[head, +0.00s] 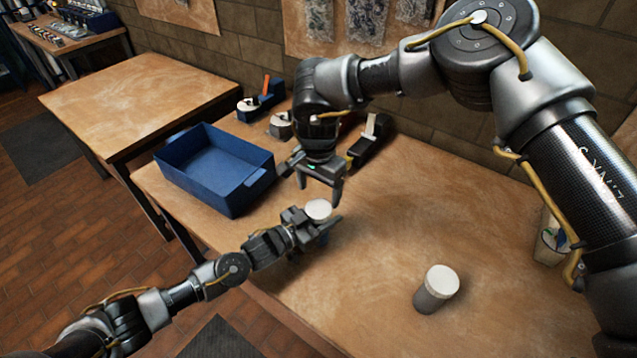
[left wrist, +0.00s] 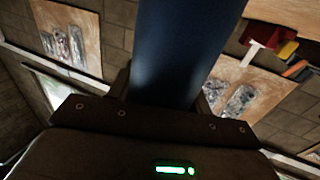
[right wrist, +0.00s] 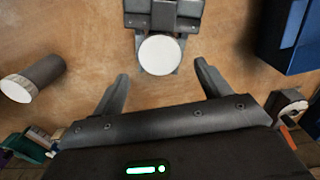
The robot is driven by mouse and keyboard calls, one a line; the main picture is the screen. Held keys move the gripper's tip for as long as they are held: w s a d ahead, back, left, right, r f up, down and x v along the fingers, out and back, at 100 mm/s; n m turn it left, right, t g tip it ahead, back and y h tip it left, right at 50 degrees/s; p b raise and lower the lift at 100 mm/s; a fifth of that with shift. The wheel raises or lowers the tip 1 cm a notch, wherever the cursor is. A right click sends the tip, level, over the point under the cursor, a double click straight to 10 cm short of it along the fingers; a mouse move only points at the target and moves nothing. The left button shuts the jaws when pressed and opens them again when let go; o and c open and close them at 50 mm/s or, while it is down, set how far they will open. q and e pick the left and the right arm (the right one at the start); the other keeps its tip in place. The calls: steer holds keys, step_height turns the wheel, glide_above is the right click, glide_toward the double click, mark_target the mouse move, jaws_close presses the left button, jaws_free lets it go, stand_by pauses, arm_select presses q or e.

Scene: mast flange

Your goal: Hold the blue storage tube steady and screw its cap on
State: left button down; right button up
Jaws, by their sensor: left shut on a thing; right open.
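The blue storage tube (left wrist: 182,50) stands between the fingers of my left gripper (head: 317,226), which is shut on it. In the head view most of the tube is hidden by that gripper. A round white cap (head: 318,208) sits at the tube's top; I cannot tell how far it is screwed down. My right gripper (head: 319,193) is open and points down just above the cap. In the right wrist view the cap (right wrist: 160,54) lies between and slightly beyond its two spread fingertips, apart from both.
A grey tube with a white lid (head: 437,288) stands on the bench at right. A blue bin (head: 217,170) is at the bench's left edge. Tape dispensers (head: 262,97) line the back by the wall.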

mark_target(319, 208)
steer(key=shift+f, duration=3.1)
steer(key=c, duration=1)
steer(key=m, duration=0.9)
steer(key=shift+m, duration=0.4)
steer(key=o, duration=1.1)
